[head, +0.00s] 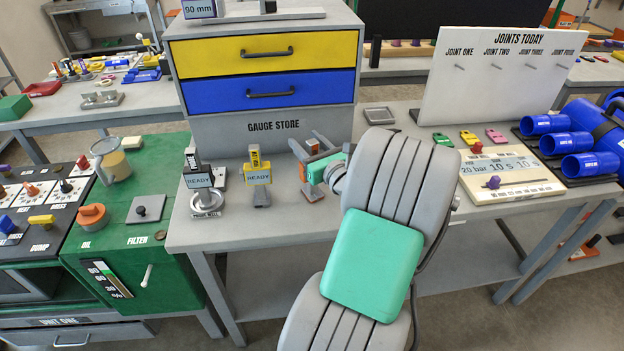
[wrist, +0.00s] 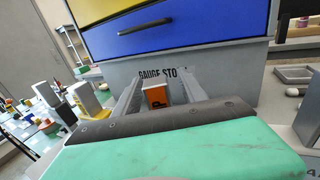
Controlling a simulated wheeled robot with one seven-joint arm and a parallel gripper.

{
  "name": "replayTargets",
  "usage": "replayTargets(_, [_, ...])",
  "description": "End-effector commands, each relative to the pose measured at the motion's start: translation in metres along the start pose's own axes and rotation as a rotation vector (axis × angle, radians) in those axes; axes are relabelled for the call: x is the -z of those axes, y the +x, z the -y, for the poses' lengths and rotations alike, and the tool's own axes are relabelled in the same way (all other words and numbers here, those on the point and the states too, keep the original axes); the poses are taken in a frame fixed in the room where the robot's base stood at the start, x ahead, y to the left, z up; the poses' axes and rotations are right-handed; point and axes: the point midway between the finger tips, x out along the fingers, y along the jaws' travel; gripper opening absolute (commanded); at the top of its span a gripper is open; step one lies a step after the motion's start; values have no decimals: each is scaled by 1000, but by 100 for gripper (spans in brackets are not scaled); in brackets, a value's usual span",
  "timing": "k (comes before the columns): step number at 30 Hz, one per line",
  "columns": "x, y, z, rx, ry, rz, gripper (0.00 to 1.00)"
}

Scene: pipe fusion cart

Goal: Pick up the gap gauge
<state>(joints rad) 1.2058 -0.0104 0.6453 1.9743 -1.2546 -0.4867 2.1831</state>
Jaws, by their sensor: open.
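An orange block (wrist: 156,96) with dark lettering, partly cut off from view, stands between the fingers of my gripper (wrist: 158,80) in the wrist view. I take it to be the gap gauge, though its full label cannot be read. In the head view the orange piece (head: 312,146) shows between the grey fingers of my gripper (head: 304,142), in front of the gauge store. My gripper is open, with a finger on each side of the block and visible space beside it. The block's lower part is hidden by my gripper.
The gauge store (head: 273,126) with yellow and blue drawers stands right behind. To the left are a yellow gauge (head: 256,161) and a dark-topped gauge (head: 193,160), both with READY signs. A grey tray (head: 379,116) and a timing board (head: 510,174) lie to the right.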

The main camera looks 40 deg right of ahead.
Motion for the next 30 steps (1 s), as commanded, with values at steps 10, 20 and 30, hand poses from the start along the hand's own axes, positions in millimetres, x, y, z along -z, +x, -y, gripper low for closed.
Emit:
replayTargets(10, [0,0,-1,-2,-1,0,22])
replayTargets(20, [0,0,-1,-2,-1,-1,0])
replayTargets(30, [0,0,-1,-2,-1,-1,0])
